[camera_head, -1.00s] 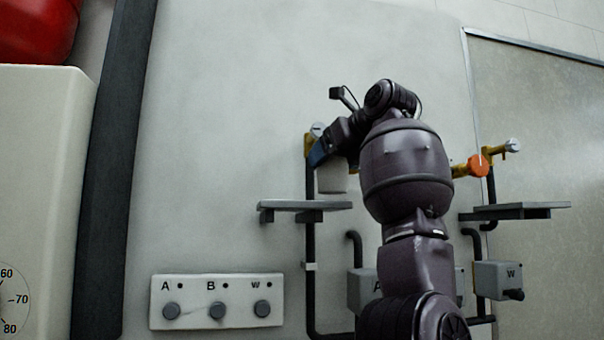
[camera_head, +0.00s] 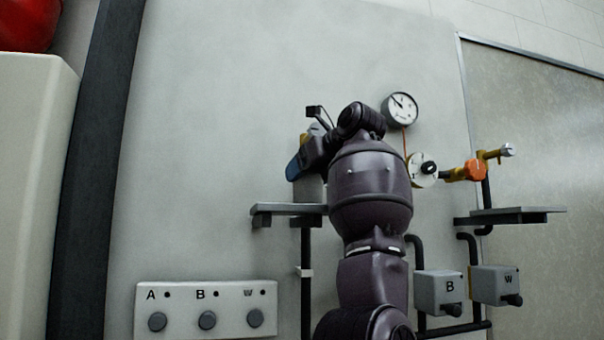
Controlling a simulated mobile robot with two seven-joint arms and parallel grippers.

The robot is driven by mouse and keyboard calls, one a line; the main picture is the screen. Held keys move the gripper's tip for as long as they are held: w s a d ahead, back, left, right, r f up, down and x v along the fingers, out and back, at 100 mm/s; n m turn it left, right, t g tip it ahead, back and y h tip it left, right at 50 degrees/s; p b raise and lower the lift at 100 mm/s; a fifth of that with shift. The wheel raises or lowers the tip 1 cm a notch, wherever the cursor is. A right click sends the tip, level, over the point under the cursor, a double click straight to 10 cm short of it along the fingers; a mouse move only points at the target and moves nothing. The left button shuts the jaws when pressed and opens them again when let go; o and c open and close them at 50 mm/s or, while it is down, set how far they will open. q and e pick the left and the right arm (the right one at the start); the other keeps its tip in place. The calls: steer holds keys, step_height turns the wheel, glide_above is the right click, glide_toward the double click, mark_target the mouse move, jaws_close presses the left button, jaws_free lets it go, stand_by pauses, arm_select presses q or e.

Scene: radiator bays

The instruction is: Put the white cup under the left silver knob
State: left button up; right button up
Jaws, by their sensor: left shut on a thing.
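My left gripper (camera_head: 297,168) comes in over the left grey shelf (camera_head: 283,209), its blue finger part facing left. It is shut on the white cup (camera_head: 310,190), which shows in part as a pale grey shape below the fingers. The cup looks upright, its base at or just above the shelf; I cannot tell if it touches. The left silver knob is hidden behind my gripper; only a bit of its yellow fitting (camera_head: 303,140) shows. The right silver knob (camera_head: 508,150) sits on a yellow pipe with an orange part, above the right shelf (camera_head: 510,215). My right gripper is not in view.
A panel with knobs A, B and W (camera_head: 207,309) is low on the wall. A gauge (camera_head: 399,109) and a round dial (camera_head: 423,170) are right of my arm. Boxes B (camera_head: 440,291) and W (camera_head: 494,284) sit below. The wall left of the shelf is clear.

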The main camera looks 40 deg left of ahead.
arm_select(q)
steer(key=shift+s+d+r, duration=0.3)
steer(key=shift+s+d, duration=0.05)
steer(key=shift+w, duration=0.1)
steer(key=shift+w+a+f, duration=0.15)
steer(key=shift+w+f, duration=0.15)
steer(key=o, duration=0.6)
steer(key=shift+w+a+f, duration=0.1)
steer(key=shift+a, duration=0.05)
steer(key=shift+o, duration=1.9)
steer(key=shift+s+d+r, duration=0.2)
steer(key=shift+s, duration=0.05)
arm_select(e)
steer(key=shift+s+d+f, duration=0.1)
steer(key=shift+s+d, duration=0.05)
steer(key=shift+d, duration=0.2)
arm_select(q)
steer(key=shift+w+a, duration=0.1)
steer(key=shift+w, duration=0.05)
